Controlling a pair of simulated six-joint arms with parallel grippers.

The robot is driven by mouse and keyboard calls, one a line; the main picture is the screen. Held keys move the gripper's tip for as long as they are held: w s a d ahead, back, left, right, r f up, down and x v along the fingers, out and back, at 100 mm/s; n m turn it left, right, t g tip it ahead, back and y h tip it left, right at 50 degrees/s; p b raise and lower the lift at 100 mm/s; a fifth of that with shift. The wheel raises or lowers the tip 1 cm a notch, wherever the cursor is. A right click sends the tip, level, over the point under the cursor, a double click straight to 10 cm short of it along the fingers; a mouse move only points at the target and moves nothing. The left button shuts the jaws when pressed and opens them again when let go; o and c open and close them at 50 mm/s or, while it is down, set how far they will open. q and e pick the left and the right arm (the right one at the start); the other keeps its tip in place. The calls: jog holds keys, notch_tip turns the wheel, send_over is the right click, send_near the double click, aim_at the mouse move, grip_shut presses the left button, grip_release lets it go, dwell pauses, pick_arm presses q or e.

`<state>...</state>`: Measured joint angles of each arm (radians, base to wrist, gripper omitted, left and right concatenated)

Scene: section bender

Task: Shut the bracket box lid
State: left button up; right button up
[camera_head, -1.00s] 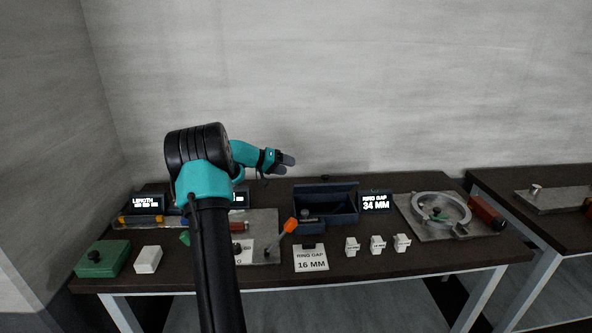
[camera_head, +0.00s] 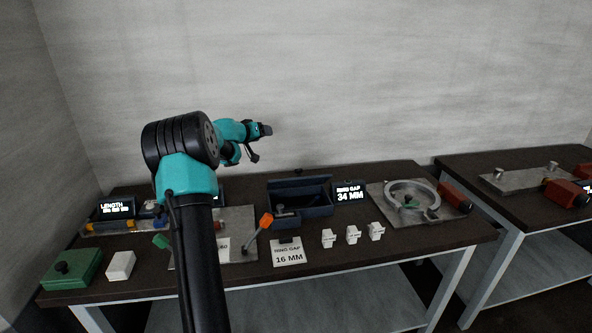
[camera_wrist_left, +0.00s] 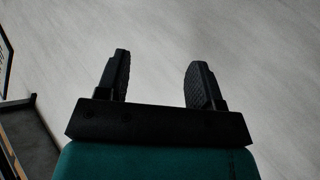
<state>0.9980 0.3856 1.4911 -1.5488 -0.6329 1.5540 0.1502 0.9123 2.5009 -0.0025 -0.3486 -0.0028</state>
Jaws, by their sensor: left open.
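The dark blue bracket box (camera_head: 302,212) stands at the back middle of the bench in the head view. It looks open, with its dark inside and a dark part showing; a panel that looks like its lid (camera_head: 285,184) stands up at the back, with a small dark knob above it. My left gripper (camera_head: 265,129) is in the air above and a little left of the box, apart from it. In the left wrist view its two black fingers (camera_wrist_left: 160,68) are spread and empty against a pale wall. My right gripper is not in view.
Right of the box are a "34 MM" display (camera_head: 349,194) and a plate with a metal ring (camera_head: 411,197). In front are a "16 MM" card (camera_head: 288,253), white blocks (camera_head: 352,234) and an orange-tipped lever (camera_head: 266,220). A green box (camera_head: 72,270) stands front left.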

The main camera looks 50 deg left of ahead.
pick_arm(q)
notch_tip(320, 180, up, 4)
jog(key=w+a+n+g+y, duration=0.2)
jog(key=y, duration=0.2)
jog(key=g+h, duration=0.5)
jog(key=g, duration=0.3)
send_over(297, 178)
jog(key=s, duration=0.3)
jog(key=f, duration=0.1)
jog(key=shift+d+f, duration=0.2)
jog(key=shift+d, duration=0.25)
jog(key=x, duration=1.7)
jog(key=shift+w+a+f, duration=0.1)
jog(key=shift+w+a, duration=0.1)
jog(key=shift+w, duration=0.05)
jog(key=shift+c, duration=0.4)
grip_shut()
